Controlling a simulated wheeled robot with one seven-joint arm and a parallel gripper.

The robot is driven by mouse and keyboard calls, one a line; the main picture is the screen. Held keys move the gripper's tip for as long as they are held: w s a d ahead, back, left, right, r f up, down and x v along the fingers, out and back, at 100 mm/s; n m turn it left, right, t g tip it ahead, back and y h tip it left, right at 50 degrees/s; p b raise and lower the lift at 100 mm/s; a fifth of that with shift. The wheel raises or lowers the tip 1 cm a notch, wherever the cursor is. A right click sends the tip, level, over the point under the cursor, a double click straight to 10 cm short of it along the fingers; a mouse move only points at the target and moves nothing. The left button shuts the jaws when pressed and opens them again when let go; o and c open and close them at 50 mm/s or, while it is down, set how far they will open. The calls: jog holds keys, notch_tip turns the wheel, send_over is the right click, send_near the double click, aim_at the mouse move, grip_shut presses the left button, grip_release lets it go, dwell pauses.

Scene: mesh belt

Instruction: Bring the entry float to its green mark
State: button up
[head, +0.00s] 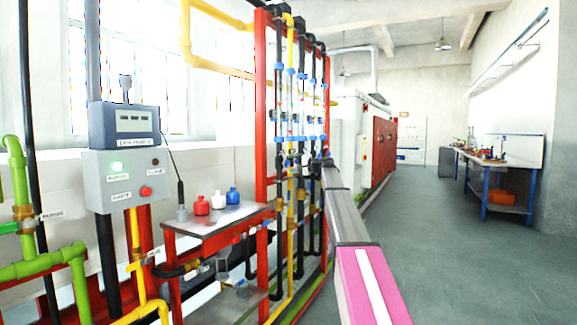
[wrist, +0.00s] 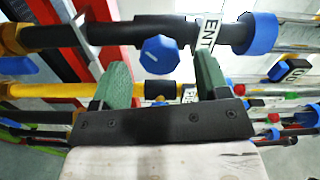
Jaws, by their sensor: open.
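In the wrist view, my gripper (wrist: 160,72) is open, with a green finger on either side of a blue knob (wrist: 160,50). The knob shows between the fingertips with a gap on both sides. It sits on a black pipe (wrist: 110,34) that carries a white label (wrist: 208,30) reading "ENT", the rest cut off. In the head view, my gripper (head: 318,165) is at the rack of upright clear tubes (head: 303,100), too small to read. The entry float and its green mark cannot be made out in either view.
A red frame (head: 261,100) holds the tubes, with yellow and black pipes around them. A steel table (head: 215,222) with red, white and blue bottles stands left of it, beside a grey control box (head: 125,178). The floor (head: 440,240) to the right is clear up to a blue-legged workbench (head: 500,180).

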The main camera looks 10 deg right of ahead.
jog(key=v, duration=0.7)
jog(key=shift+s+d, duration=0.25)
jog(key=s+a+f+g+h, duration=0.25)
jog(key=s+f, duration=0.35)
jog(key=f, duration=0.6)
jog(key=s+a+f+n+g+h, duration=0.15)
jog(key=s+a+f, duration=0.4)
jog(key=f, duration=0.75)
jog(key=s+a+f+g+h, duration=0.1)
jog(key=s+a+f+h, duration=0.15)
jog(key=s+f, duration=0.75)
jog(key=s+f+n+g+h, duration=0.2)
jog(key=s+f+h, duration=0.2)
jog(key=s+f, duration=0.7)
jog(key=s+d+f+n+g+h, duration=0.1)
jog(key=s+f+g+h, duration=0.2)
jog(key=s+f, duration=0.9)
jog(key=s+h, duration=0.1)
jog(key=s, duration=0.5)
jog(key=shift+d+f+n+g, duration=0.25)
jog(key=shift+f+n+g, duration=0.05)
jog(key=shift+f+n, duration=0.05)
